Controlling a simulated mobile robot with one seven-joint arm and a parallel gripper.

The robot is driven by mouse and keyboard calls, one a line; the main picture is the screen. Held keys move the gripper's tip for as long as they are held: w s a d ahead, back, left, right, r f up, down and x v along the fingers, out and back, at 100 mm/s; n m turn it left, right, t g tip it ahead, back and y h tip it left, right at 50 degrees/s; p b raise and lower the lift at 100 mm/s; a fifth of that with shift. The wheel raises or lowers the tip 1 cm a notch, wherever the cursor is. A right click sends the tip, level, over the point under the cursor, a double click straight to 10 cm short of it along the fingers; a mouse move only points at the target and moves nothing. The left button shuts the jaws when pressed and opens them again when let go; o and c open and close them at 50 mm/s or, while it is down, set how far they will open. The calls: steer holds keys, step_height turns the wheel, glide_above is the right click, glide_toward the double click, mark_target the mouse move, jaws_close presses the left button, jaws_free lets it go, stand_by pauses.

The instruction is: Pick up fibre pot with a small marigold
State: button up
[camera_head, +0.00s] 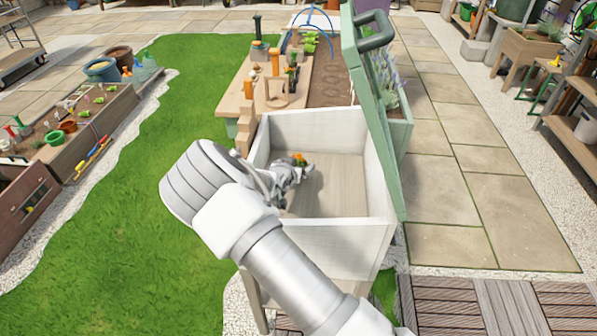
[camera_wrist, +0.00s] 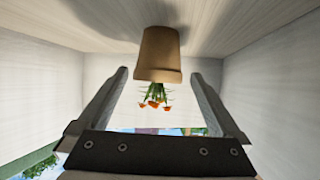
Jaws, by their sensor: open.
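The fibre pot (camera_wrist: 160,55) is tan and stands on the floor of a pale wooden box. The wrist view is upside down, so the pot's rim and the small marigold (camera_wrist: 154,98) with orange flowers point downward there. In the head view the orange marigold flowers (camera_head: 300,158) show just past my gripper (camera_head: 297,174), and the pot itself is hidden. My gripper (camera_wrist: 160,74) is open inside the box. Its fingers lie left and right of the pot's rim in the wrist view, with a gap on each side. No contact shows.
The pale box (camera_head: 355,235) has walls all around my gripper. Its green lid (camera_head: 372,130) stands open on the right. A wooden bench (camera_head: 240,100) with tools stands behind the box. Grass (camera_head: 120,220) lies left and paving (camera_head: 470,170) right.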

mark_target(301, 163)
steer(key=b+x, duration=0.1)
steer(key=x, duration=0.3)
steer(key=shift+d+f, duration=0.2)
steer(key=shift+f, duration=0.1)
steer(key=c, duration=1.4)
steer(key=shift+r, duration=0.1)
